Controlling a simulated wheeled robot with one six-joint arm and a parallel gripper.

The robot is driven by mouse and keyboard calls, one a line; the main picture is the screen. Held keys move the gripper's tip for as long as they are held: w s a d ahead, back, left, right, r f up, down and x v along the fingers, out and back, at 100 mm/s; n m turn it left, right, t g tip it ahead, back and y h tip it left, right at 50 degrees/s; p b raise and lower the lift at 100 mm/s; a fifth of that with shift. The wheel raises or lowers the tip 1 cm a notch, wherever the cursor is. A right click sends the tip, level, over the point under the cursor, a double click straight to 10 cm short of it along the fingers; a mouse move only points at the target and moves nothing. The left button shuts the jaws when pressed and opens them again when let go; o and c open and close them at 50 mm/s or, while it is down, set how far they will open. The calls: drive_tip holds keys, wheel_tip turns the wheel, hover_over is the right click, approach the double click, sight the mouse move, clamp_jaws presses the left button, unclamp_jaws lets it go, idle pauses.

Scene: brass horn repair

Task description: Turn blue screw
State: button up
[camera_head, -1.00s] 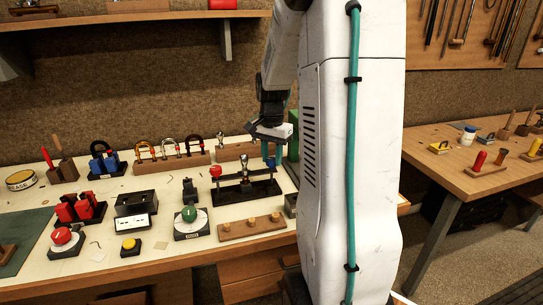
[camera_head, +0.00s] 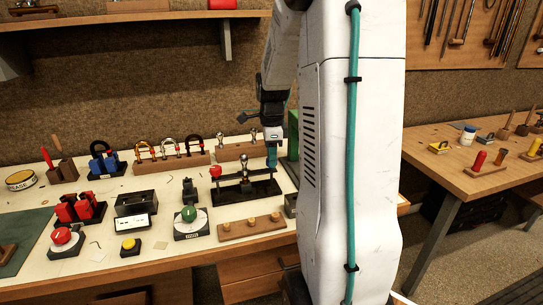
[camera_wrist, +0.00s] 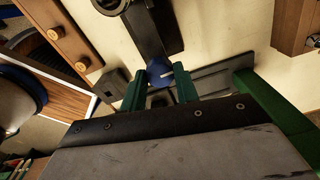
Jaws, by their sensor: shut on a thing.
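The blue screw (camera_wrist: 157,73) shows in the wrist view as a round blue head with a pale line on it. My gripper (camera_wrist: 158,88) has its two green fingers on either side of the screw head, shut on it. In the head view my gripper (camera_head: 271,158) points straight down at the right end of a black stand (camera_head: 232,193) and hides most of the screw. A red knob (camera_head: 215,171) is at the stand's left end, and a shiny metal piece stands at its middle.
A wooden rack with brass knobs (camera_head: 251,228) lies in front of the stand. A green-knobbed device (camera_head: 190,222) is to its left. A wooden block with metal pieces (camera_head: 231,153) is behind. A green upright object (camera_head: 292,160) stands close on the right.

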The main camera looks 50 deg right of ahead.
drive_tip(key=m, duration=0.4)
drive_tip(key=shift+w+r+m, duration=0.15)
drive_tip(key=shift+m, duration=1.75)
drive_tip(key=o, duration=1)
drive_tip(key=shift+c, duration=0.2)
wheel_tip(320, 180, up, 8)
drive_tip(key=shift+f, duration=0.15)
